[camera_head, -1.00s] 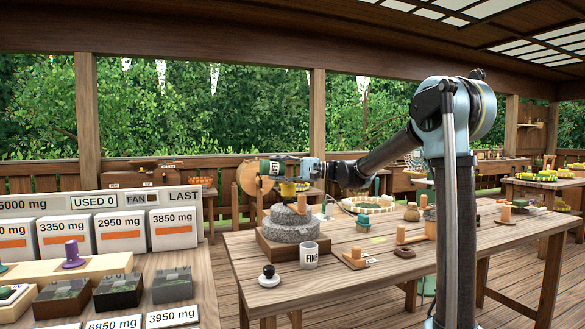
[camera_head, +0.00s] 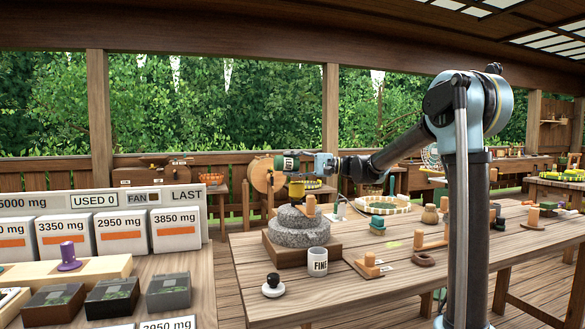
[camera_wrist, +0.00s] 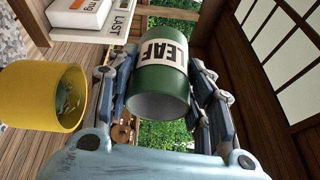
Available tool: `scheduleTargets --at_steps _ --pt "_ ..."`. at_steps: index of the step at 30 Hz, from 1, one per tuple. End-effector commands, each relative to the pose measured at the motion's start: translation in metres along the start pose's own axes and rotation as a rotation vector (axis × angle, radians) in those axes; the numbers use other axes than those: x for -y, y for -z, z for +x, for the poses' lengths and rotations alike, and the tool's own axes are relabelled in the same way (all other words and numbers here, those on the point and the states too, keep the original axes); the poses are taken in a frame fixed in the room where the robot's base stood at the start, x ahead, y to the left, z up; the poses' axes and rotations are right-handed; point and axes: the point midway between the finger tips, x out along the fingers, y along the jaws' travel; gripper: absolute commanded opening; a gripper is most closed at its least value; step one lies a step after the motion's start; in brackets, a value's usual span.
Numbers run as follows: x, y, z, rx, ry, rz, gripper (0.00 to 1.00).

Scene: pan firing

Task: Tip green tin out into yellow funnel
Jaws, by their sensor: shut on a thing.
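The green tin (camera_head: 286,163) with a white LEAF label lies roughly on its side in my gripper (camera_head: 304,163), raised above the grinding stones. In the wrist view the tin (camera_wrist: 158,75) sits between both fingers of my gripper (camera_wrist: 165,68). Its round grey end faces the camera and shows no contents. The yellow funnel (camera_wrist: 45,95) is left of the tin in the wrist view, apart from it in the picture, with green leaf bits inside. In the head view the yellow funnel (camera_head: 296,188) shows just below the tin, above the stones; its inside is hidden there.
The stone mill (camera_head: 300,232) stands on the wooden table with a FINE cup (camera_head: 317,261) and a black-knobbed stamp (camera_head: 273,286) in front. Wooden tools lie to the right. A counter with dark boxes (camera_head: 168,292) and mg-labelled blocks (camera_head: 177,229) is at the left.

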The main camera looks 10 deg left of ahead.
Motion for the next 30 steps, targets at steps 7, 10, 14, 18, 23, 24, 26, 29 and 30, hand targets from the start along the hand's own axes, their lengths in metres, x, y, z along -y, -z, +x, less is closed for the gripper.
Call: scheduleTargets --at_steps 7,10,14,18,23,24,26,29,30 --pt "0.006 -0.003 0.004 -0.013 -0.133 -0.055 0.23" --pt "0.010 -0.005 0.006 -0.020 -0.213 -0.089 0.23" --pt "0.013 -0.005 0.008 -0.032 -0.320 -0.134 0.22" --pt "0.019 -0.007 0.010 -0.043 -0.435 -0.181 0.22" --pt "0.025 -0.008 0.013 -0.056 -0.566 -0.237 0.22" --pt "0.027 -0.009 0.013 -0.060 -0.599 -0.251 0.22" --pt "0.028 -0.009 0.013 -0.064 -0.647 -0.271 0.22" --pt "0.031 -0.009 0.013 -0.073 -0.726 -0.305 0.22" --pt "0.031 -0.009 0.014 -0.075 -0.757 -0.317 0.22"
